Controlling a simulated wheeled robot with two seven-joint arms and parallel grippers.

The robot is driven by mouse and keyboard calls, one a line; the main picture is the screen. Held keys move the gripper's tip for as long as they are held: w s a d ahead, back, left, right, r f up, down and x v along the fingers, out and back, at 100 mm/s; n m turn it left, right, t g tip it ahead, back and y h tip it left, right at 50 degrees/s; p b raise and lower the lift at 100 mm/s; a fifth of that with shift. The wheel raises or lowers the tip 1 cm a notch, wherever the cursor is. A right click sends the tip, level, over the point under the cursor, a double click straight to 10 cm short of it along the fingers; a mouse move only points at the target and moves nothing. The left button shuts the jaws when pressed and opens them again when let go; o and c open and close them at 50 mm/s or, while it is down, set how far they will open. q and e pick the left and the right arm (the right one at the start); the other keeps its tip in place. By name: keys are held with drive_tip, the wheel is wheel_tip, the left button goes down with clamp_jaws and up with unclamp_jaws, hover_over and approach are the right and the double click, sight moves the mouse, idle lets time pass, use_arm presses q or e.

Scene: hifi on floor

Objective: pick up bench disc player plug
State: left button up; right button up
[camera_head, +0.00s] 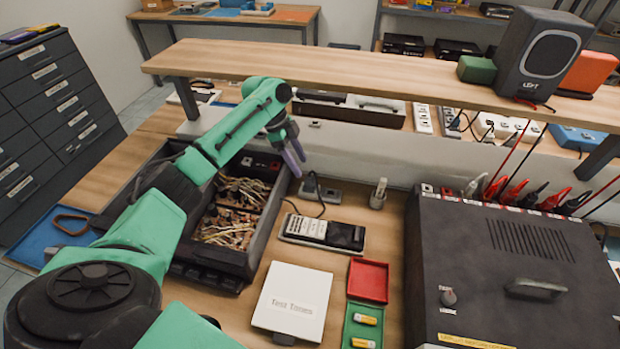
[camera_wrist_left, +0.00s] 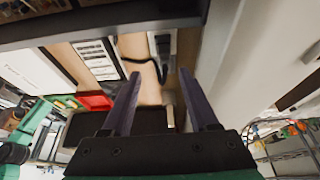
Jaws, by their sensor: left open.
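The plug (camera_head: 311,182) is small and black and stands at a grey socket block (camera_head: 328,194) on the bench; whether it is fully seated is hard to tell. Its black cord loops down to the slim disc player (camera_head: 322,233). My left gripper (camera_head: 298,166) is open and empty, its purple fingers pointing down just above and left of the plug. In the left wrist view the plug (camera_wrist_left: 163,47) shows dark beyond the fingertips (camera_wrist_left: 160,73), roughly between them in the picture, with a gap. The disc player (camera_wrist_left: 97,58) is at left there. My right gripper is not seen.
An opened black chassis full of wiring (camera_head: 233,215) stands left of the plug. A wooden shelf (camera_head: 350,75) runs behind and above. A white "Test Tones" case (camera_head: 292,300), a red tray (camera_head: 368,280) and a large black unit (camera_head: 510,270) occupy the front and right.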

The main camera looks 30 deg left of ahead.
sight(309, 178)
use_arm(q)
drive_tip(key=x, duration=0.2)
drive_tip(key=p+x, duration=0.1)
drive_tip(key=x, duration=0.1)
drive_tip(key=p+x, duration=0.1)
drive_tip(key=x, duration=0.2)
drive_tip(key=shift+w, duration=0.35)
drive_tip(key=shift+d+f, duration=0.1)
drive_tip(key=shift+f, duration=0.3)
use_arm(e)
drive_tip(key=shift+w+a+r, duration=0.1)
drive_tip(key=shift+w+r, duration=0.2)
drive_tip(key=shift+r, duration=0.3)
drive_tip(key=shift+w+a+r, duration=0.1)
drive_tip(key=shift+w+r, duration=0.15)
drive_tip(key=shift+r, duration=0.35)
use_arm(q)
clamp_jaws()
